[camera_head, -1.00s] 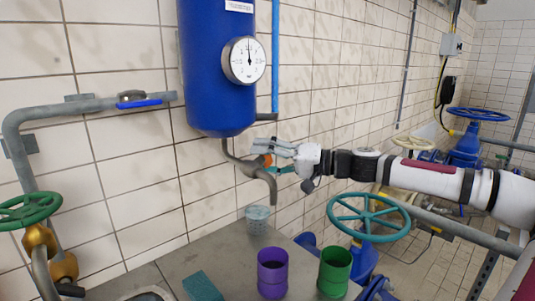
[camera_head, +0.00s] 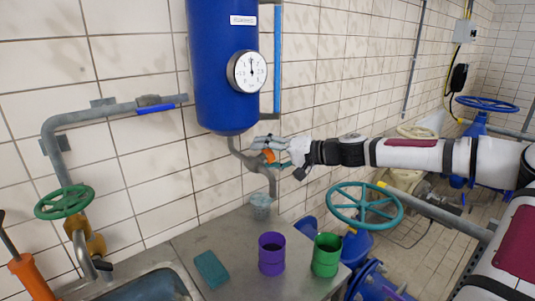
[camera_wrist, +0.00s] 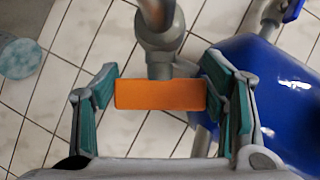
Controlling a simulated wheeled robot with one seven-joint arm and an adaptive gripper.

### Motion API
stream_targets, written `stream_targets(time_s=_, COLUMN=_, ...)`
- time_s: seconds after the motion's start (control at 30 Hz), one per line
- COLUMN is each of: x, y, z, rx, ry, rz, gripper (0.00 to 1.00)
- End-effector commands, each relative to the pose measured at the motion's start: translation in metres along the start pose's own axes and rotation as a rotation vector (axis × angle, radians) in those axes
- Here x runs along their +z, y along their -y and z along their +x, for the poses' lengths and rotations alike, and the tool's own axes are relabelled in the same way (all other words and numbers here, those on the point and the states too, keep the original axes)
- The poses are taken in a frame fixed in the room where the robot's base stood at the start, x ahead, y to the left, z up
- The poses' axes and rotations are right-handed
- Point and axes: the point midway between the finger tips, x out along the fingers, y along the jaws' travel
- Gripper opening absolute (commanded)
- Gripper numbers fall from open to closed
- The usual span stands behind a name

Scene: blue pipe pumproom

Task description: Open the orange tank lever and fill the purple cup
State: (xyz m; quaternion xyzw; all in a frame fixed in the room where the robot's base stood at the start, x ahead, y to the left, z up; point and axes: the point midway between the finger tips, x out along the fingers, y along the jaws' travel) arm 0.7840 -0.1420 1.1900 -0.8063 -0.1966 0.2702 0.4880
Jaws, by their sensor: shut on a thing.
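The orange lever (camera_wrist: 160,95) sits on the grey tap pipe (camera_wrist: 160,40) under the blue tank (camera_head: 226,75). My gripper (camera_wrist: 160,94) is shut on the orange lever, with a teal-padded finger at each end of it. In the head view the lever (camera_head: 268,155) shows as a small orange patch, partly hidden by my gripper (camera_head: 270,150). The purple cup (camera_head: 271,258) stands upright on the steel counter, in front of the tap spout and apart from it. No flow from the spout is visible.
A green cup (camera_head: 326,258) stands right of the purple one. A pale speckled cup (camera_head: 261,206) stands near the spout. A teal sponge (camera_head: 210,268) and a sink (camera_head: 140,288) are left. A teal valve wheel (camera_head: 365,208) is right of the counter (camera_head: 215,236).

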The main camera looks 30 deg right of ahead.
Motion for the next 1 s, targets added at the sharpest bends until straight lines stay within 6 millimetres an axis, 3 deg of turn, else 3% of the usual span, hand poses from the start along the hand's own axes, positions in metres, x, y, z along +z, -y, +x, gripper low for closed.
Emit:
stream_targets(time_s=0.1, x=0.0, y=-0.001, z=0.0, rx=0.0, ry=0.001, rz=0.003, gripper=0.38)
stream_targets(time_s=0.13, x=0.001, y=-0.001, z=0.0, rx=0.0, ry=0.001, rz=0.003, gripper=0.7)
stream_targets(time_s=0.2, x=0.0, y=-0.001, z=0.0, rx=0.0, ry=0.001, rz=0.003, gripper=0.86)
stream_targets(time_s=0.67, x=-0.001, y=-0.001, z=-0.008, rx=0.0, ry=-0.001, rz=0.002, gripper=0.87)
stream_targets(time_s=1.0, x=-0.001, y=-0.002, z=-0.071, rx=0.002, ry=-0.005, rz=0.002, gripper=0.87)
